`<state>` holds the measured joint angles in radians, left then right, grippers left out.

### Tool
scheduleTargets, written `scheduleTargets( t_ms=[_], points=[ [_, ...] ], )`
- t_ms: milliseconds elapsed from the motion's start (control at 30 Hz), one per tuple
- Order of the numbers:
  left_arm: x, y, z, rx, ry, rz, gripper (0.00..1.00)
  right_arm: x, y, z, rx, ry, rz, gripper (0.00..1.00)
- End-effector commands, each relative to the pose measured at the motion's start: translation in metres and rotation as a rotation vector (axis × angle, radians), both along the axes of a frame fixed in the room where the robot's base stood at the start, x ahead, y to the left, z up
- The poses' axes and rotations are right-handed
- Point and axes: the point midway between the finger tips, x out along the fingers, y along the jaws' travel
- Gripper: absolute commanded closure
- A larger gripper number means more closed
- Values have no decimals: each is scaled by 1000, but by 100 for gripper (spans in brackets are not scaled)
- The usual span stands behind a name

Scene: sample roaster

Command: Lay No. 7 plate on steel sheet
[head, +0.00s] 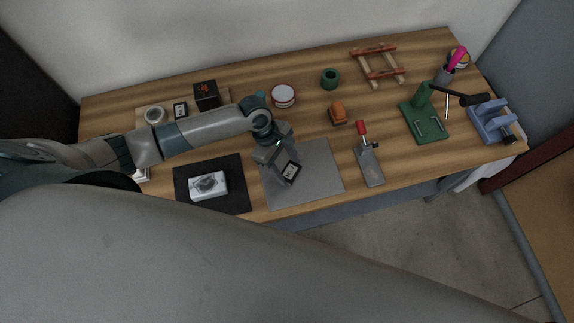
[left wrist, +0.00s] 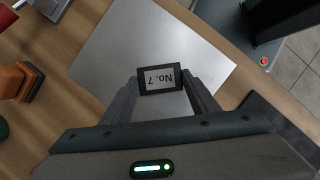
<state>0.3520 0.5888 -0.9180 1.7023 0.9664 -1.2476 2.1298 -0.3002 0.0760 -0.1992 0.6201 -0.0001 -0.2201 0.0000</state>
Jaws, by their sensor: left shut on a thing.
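The No. 7 plate (head: 291,173) is a small dark-framed plate with a pale face. In the left wrist view its lettering "No. 7" (left wrist: 160,79) shows upside down. My left gripper (head: 281,160) is shut on it, with one finger on each side of the plate. The gripper and plate are over the grey steel sheet (head: 322,178), which also shows in the left wrist view (left wrist: 128,42). I cannot tell whether the plate touches the sheet. My right gripper is not in view.
An orange-brown block (head: 337,115) and a round tin (head: 283,95) stand behind. Another small framed plate (head: 180,110) lies at back left.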

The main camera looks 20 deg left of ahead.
Motion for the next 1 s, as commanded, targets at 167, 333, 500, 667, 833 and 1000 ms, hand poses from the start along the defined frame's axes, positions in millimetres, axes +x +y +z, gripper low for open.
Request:
scheduleTargets(
  t_ms=[167, 333, 500, 667, 833, 1000],
  points=[
    [0, 0, -2, -1, 1, 1, 73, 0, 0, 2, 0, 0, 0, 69],
    [0, 0, -2, 0, 0, 0, 27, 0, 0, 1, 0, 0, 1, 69],
    [0, 0, -2, 0, 0, 0, 27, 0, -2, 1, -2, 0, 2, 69],
    [0, 0, -1, 1, -1, -1, 27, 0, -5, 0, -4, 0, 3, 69],
    [2, 5, 11, 1, -2, 1, 27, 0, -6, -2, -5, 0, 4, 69],
    [3, 15, 33, 1, -2, 0, 27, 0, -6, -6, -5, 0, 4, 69]
  ],
)
